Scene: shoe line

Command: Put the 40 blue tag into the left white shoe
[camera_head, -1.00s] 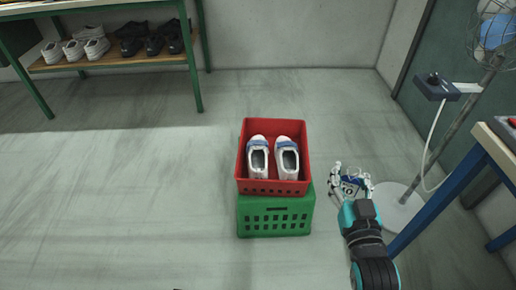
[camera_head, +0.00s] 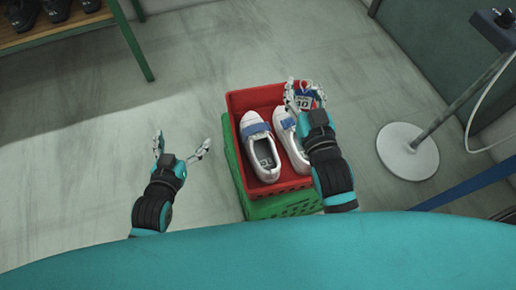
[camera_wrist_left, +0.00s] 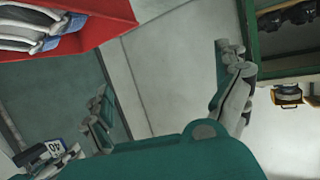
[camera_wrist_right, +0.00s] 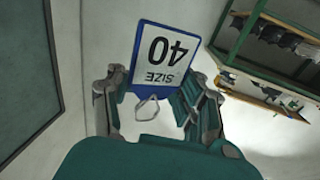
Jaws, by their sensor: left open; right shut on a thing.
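The left white shoe (camera_head: 262,158) lies in the red crate (camera_head: 237,101) with its opening facing up and a blue strap across it. The right white shoe (camera_head: 285,125) lies beside it, partly hidden by my right arm. My right gripper (camera_head: 304,90) is shut on the 40 blue tag (camera_head: 306,102), above the far right part of the crate. In the right wrist view the tag (camera_wrist_right: 160,58) has a blue border and reads SIZE 40, with a loop below. My left gripper (camera_head: 182,142) is open and empty, left of the crate.
The red crate stands on a green crate (camera_head: 262,210). A round white stand base (camera_head: 408,152) with a pole is on the floor at right. A shelf with shoes (camera_head: 60,32) stands at far left. The floor left of the crates is clear.

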